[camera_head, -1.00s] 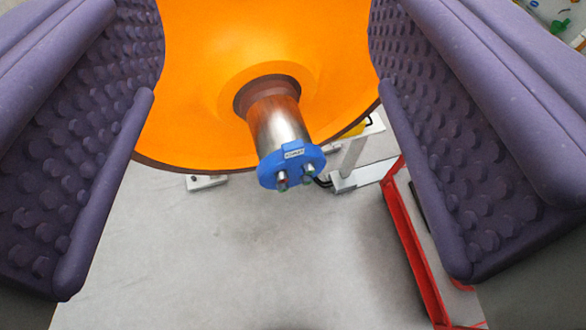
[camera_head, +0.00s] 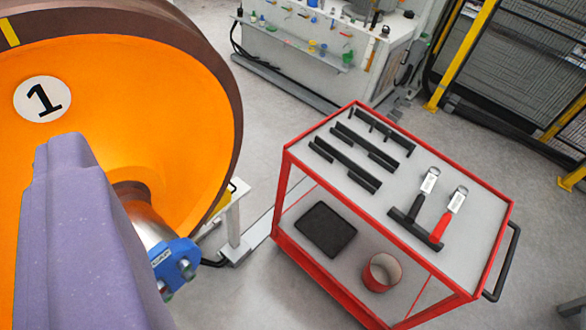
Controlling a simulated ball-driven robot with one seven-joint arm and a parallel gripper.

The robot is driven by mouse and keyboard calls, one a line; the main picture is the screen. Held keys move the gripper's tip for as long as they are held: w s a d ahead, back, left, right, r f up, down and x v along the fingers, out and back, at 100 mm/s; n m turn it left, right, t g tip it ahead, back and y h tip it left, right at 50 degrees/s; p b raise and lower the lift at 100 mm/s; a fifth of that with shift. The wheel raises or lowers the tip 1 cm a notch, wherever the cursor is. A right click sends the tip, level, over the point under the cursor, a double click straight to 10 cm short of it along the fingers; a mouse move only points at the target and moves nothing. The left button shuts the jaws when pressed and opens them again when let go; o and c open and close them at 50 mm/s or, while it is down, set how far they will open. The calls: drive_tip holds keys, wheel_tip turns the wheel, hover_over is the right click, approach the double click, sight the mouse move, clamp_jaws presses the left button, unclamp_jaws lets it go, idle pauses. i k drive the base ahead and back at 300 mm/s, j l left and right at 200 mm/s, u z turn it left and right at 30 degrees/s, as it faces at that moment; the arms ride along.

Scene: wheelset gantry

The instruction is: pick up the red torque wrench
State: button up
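The red torque wrench (camera_head: 452,208) lies on the top of a red-framed cart (camera_head: 487,250) at the right. It has a silver head and a red handle, whose lower end meets a black bar-shaped holder (camera_head: 405,222). A similar wrench with a black handle (camera_head: 424,190) is just left of it on the same holder. One purple finger of my gripper (camera_head: 82,225) shows at the lower left, in front of an orange wheel and well apart from the wrench. The other finger is not visible, so the opening cannot be judged.
The orange wheel (camera_head: 90,75) marked 1, with a blue-capped axle end (camera_head: 175,262), fills the left. Black slotted racks (camera_head: 345,165) lie on the cart top; a black tray (camera_head: 326,230) and red bin (camera_head: 382,272) are below. A workbench (camera_head: 320,65) and yellow-posted fence (camera_head: 462,55) stand behind.

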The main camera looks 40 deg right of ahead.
sight(458, 195)
drive_tip(key=z, duration=2.15)
